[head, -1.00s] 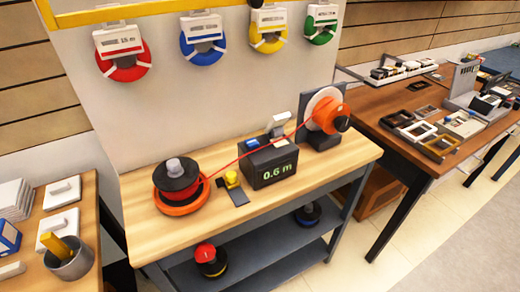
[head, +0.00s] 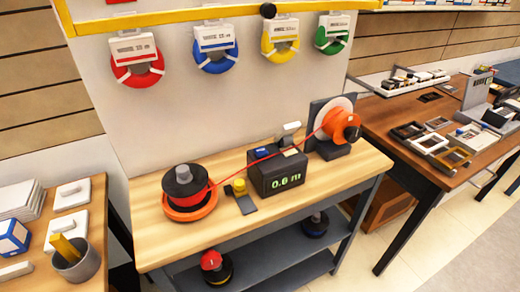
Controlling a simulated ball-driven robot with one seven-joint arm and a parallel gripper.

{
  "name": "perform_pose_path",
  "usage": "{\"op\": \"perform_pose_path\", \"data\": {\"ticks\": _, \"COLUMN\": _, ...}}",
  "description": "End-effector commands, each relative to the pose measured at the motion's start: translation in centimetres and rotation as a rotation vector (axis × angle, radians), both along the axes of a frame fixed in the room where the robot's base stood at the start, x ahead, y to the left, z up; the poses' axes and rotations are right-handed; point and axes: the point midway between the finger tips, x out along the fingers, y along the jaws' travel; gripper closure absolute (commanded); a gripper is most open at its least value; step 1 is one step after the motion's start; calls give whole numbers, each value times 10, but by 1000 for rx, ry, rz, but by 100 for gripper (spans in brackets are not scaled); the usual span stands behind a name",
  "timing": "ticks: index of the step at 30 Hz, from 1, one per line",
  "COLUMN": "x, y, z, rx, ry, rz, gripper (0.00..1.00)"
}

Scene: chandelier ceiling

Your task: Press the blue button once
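The blue button (head: 262,152) is a small blue patch on top of the black meter box (head: 278,178), at its left rear. The box stands on the wooden workbench (head: 340,172), and its front display reads 0.6 m in green. A red line runs over the box from the red and black spool (head: 185,183) at the left to the orange and white reel (head: 341,120) at the right. The line passes in front of the button. My gripper is not in this view.
A yellow knob on a dark plate (head: 242,197) sits left of the box. Coloured coils hang on the wall panel above, including a blue one (head: 215,55). A side table with a grey cup (head: 78,259) is at left. A brown table (head: 465,165) stands at right.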

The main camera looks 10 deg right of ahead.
Motion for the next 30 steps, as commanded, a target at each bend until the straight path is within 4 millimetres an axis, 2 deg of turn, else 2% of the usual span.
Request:
{"op": "perform_pose_path", "data": {"ticks": 2, "x": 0, "y": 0, "z": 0, "rx": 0, "ry": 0, "rz": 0, "gripper": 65}}
{"op": "perform_pose_path", "data": {"ticks": 13, "x": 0, "y": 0, "z": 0, "rx": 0, "ry": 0, "rz": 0, "gripper": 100}}
{"op": "perform_pose_path", "data": {"ticks": 30, "x": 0, "y": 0, "z": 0, "rx": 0, "ry": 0, "rz": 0, "gripper": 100}}
